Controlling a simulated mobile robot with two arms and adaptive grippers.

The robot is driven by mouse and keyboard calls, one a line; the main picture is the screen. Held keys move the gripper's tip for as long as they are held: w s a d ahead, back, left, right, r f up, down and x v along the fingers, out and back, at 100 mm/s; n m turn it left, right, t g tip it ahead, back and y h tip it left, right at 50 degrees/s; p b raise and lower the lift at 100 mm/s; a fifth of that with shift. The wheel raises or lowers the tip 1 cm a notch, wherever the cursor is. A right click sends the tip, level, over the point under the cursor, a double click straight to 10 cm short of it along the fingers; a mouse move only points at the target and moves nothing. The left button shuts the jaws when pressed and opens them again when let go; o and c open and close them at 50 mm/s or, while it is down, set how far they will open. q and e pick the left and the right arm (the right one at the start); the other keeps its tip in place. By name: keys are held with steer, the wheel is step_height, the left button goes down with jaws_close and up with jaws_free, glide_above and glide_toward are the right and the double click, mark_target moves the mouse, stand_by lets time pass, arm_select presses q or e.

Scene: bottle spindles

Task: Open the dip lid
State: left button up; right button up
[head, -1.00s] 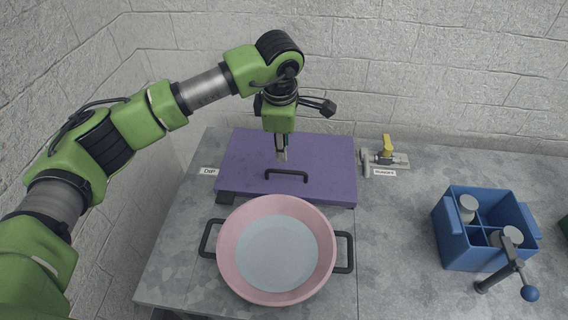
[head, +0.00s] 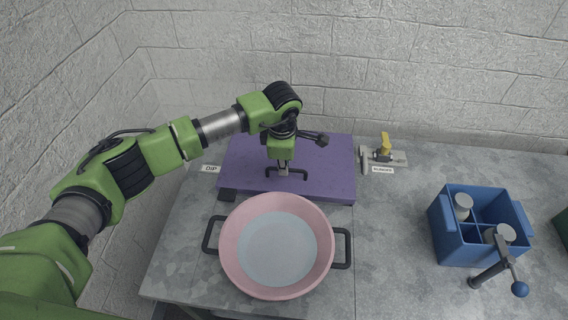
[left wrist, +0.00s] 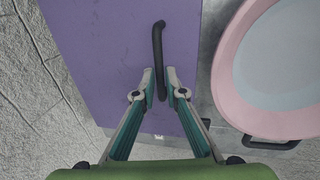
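The dip lid is a flat purple panel (head: 330,160) lying closed at the back of the table, beside a DIP label (head: 211,169). Its black bar handle (head: 298,173) is near the front edge; it also shows in the left wrist view (left wrist: 157,40). My left gripper (head: 284,172) points down at the handle. In the left wrist view its fingers (left wrist: 160,75) stand on both sides of the bar, open, with narrow gaps. Whether either finger touches it is hard to tell. My right gripper is not in view.
A pink basin (head: 228,250) with dark side handles stands just in front of the lid. A yellow-handled valve (head: 384,150) is right of the lid. A blue divided crate (head: 462,250) holds grey-topped bottles; a blue-knobbed lever (head: 488,275) stands by it. The table between is clear.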

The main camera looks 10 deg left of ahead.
arm_select(q)
steer(key=shift+w+r, duration=0.1)
steer(key=shift+r, duration=0.05)
jaws_close()
steer(key=shift+w+r, duration=0.15)
steer(key=shift+r, duration=0.05)
steer(key=shift+o, duration=0.5)
jaws_free()
steer(key=r, duration=0.1)
steer(key=w+r+b, duration=0.1)
steer(key=shift+r, duration=0.35)
steer(key=o, duration=0.5)
steer(key=shift+o, duration=0.5)
steer(key=shift+w+f, duration=0.1)
steer(key=shift+f, duration=0.1)
step_height(320, 180, up, 12)
steer(key=s, duration=0.2)
steer(key=shift+s, duration=0.2)
steer(key=shift+f, duration=0.1)
